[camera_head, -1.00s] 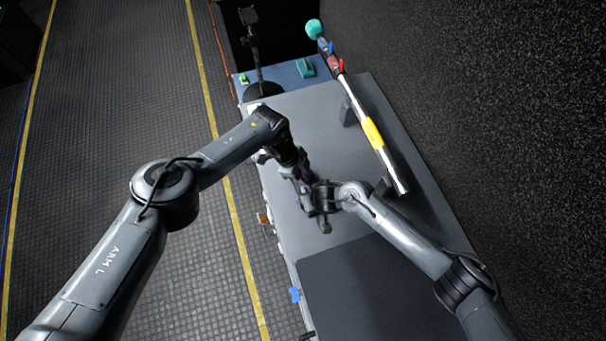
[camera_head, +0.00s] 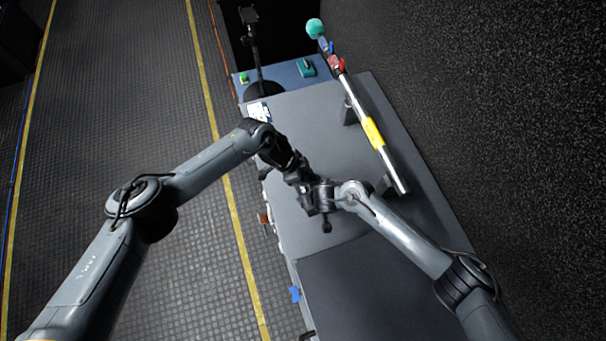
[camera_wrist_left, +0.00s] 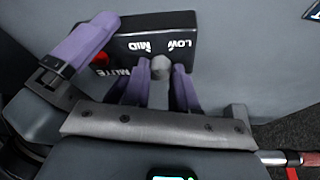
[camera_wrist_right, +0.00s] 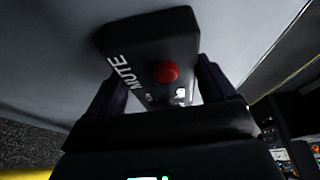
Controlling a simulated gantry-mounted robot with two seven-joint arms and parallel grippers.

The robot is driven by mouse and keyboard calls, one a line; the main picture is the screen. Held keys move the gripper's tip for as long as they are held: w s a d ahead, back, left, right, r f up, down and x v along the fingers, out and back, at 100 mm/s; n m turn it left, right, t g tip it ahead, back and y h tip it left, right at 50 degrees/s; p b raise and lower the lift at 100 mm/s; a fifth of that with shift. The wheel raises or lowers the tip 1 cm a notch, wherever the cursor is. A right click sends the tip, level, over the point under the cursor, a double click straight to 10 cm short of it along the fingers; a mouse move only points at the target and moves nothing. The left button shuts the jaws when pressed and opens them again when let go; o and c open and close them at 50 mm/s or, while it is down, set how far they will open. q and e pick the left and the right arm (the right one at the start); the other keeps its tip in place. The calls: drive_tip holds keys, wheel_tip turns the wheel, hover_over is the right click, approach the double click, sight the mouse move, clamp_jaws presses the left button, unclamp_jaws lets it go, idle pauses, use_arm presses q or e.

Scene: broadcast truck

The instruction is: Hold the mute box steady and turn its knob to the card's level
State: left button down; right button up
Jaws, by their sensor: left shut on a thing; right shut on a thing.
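The black mute box (camera_wrist_left: 205,27) shows in the left wrist view, with the labels LOW, MID and MUTE and a red button. It also shows in the right wrist view (camera_wrist_right: 150,35) between the fingers of my right gripper (camera_wrist_right: 160,95), which is shut on it. In the left wrist view my left gripper (camera_wrist_left: 160,85) has its purple fingers on either side of the grey knob (camera_wrist_left: 160,67), shut on it. Which label the knob points to cannot be told. In the head view the left gripper (camera_head: 303,178) and right gripper (camera_head: 322,197) meet and mostly hide the box. A small white card (camera_head: 259,111) lies by the desk's left edge; its print is unreadable.
The grey desk top (camera_head: 310,120) is clear around the grippers. A pole with a yellow band (camera_head: 373,133) and a teal ball lies on supports along its right side. A dark stand (camera_head: 262,88) and a blue panel (camera_head: 292,75) are at the far end.

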use_arm(q)
drive_tip(key=shift+s+n+t, duration=0.1)
drive_tip(key=shift+n+t, duration=0.2)
drive_tip(key=shift+n, duration=0.7)
drive_tip(key=c, duration=0.9)
unclamp_jaws()
drive_tip(key=shift+r, duration=0.15)
drive_tip(key=v, duration=1.1)
drive_tip(key=shift+s+r, duration=0.15)
drive_tip(key=shift+r, duration=0.25)
